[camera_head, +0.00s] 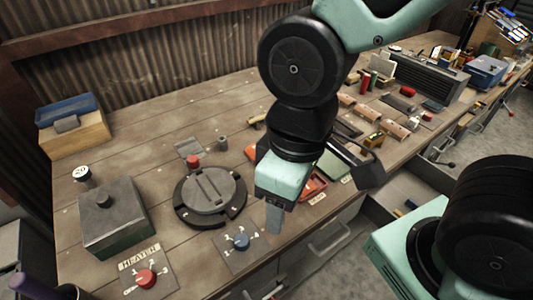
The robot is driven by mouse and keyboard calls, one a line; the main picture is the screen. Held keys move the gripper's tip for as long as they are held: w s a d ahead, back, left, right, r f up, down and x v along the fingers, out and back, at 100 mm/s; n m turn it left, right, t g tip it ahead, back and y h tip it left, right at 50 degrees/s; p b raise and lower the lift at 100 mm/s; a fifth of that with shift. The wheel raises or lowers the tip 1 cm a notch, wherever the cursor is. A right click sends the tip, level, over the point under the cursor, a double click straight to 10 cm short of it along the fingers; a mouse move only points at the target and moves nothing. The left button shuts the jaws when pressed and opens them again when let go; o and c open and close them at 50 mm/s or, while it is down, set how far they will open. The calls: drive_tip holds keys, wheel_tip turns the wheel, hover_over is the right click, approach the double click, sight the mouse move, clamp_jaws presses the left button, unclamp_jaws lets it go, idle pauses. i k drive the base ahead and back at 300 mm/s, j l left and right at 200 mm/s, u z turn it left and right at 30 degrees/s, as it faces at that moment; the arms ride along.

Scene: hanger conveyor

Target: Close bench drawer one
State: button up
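The wooden bench (150,130) has grey drawer fronts with bar handles along its front side. One handle (330,240) shows below and right of my gripper. A pulled-out drawer (432,174) shows right of it, with small items inside. My own body hides part of this drawer. No readable label tells me which drawer is number one. My gripper (275,216) points down above the front edge of the bench, left of the open drawer and apart from it. One grey fingertip shows clearly; the gap between the fingers does not.
A round grey fixture (210,194), a dark metal box (112,215), a red knob (146,278) and a blue knob (241,242) occupy the bench's left part. Many small parts and a blue box (486,72) crowd the right part. Concrete floor shows at far right.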

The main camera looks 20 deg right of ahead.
sight(419, 179)
drive_tip(key=k+l+z, duration=0.25)
drive_tip(key=z, duration=0.15)
drive_tip(key=k+l+z, duration=0.45)
drive_tip(key=l+z, duration=0.3)
drive_tip(key=k+j+z, duration=0.25)
drive_tip(key=i+j, duration=0.1)
